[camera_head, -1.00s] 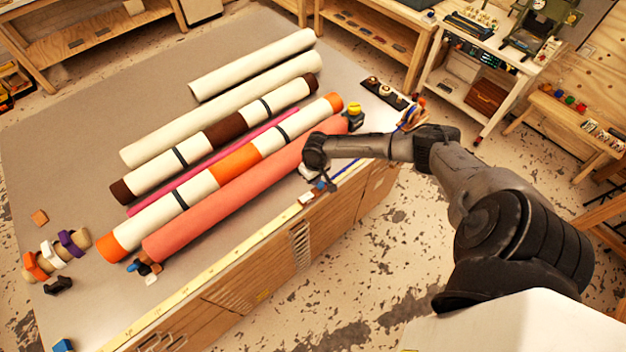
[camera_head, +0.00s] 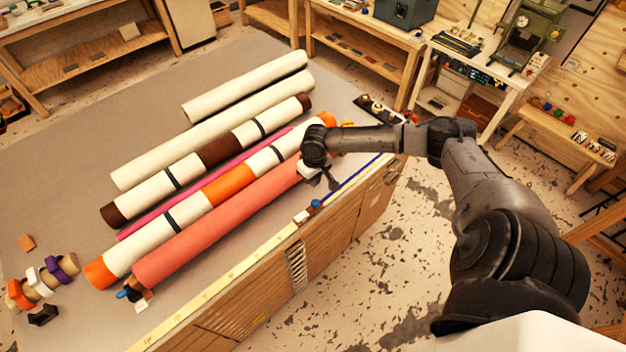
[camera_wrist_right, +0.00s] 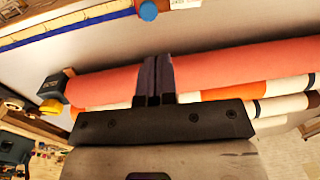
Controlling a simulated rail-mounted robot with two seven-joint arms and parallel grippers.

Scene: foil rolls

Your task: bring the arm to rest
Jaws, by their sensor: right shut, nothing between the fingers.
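My right gripper (camera_head: 330,183) is above the right end of the coral roll (camera_head: 212,230), near the table's front edge. In the right wrist view its dark fingers (camera_wrist_right: 157,80) are together with nothing between them, and they overlap the coral roll (camera_wrist_right: 240,68) behind. I cannot tell from these frames whether the fingers touch the roll. My right arm (camera_head: 460,165) reaches in from the lower right. My left gripper is out of view.
Several rolls lie side by side on the grey table (camera_head: 70,140), including an orange-banded roll (camera_head: 232,184) and a brown-banded roll (camera_head: 220,150). Coloured rings (camera_head: 40,283) lie at the left. A dark holder (camera_head: 377,108) stands at the far right corner. The floor (camera_head: 370,265) beside the table is open.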

